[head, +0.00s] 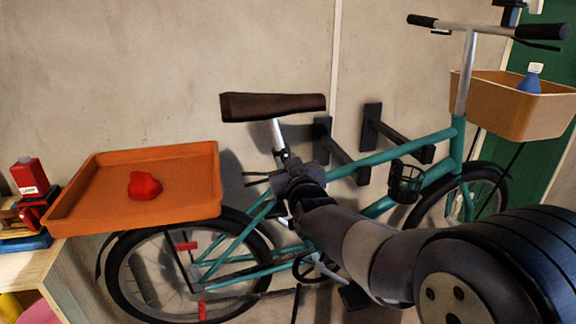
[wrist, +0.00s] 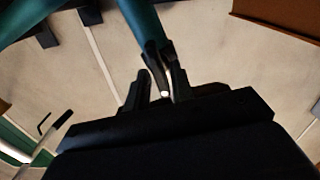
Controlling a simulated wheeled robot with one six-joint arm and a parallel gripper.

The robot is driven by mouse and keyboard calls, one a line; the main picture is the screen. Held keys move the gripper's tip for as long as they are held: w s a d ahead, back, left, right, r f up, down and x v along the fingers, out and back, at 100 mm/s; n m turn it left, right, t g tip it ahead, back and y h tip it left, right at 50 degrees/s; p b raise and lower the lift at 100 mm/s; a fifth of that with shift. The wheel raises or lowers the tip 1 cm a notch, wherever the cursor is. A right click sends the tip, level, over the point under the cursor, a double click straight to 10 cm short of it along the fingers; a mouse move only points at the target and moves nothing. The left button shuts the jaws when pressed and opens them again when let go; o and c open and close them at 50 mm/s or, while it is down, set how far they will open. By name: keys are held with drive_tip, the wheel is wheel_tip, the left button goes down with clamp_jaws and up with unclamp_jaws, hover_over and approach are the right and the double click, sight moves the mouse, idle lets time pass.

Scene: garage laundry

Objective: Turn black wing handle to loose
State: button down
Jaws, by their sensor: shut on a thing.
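The black wing handle (wrist: 155,62) shows in the wrist view at the end of the teal frame tube (wrist: 143,18). My gripper (wrist: 160,82) is shut on it, with one dark finger on each side. In the head view my gripper (head: 279,181) is at the seat clamp of the teal bicycle (head: 348,171), just below the silver seat post (head: 277,134) and brown saddle (head: 272,106). My wrist hides most of the handle there, so its angle is hard to tell.
An orange tray (head: 95,217) with a red lump (head: 145,185) sits over the rear wheel, left of my gripper. Black wall brackets (head: 372,125) stand behind the frame. A tan front basket (head: 497,103) holds a blue bottle (head: 529,84). A bench (head: 28,262) is at left.

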idle(0.4)
drive_tip(key=c, duration=1.5)
unclamp_jaws()
drive_tip(key=v, duration=1)
drive_tip(key=shift+s, duration=0.4)
drive_tip(key=x, duration=1.1)
drive_tip(key=shift+d, duration=0.15)
drive_tip(key=shift+s, duration=0.1)
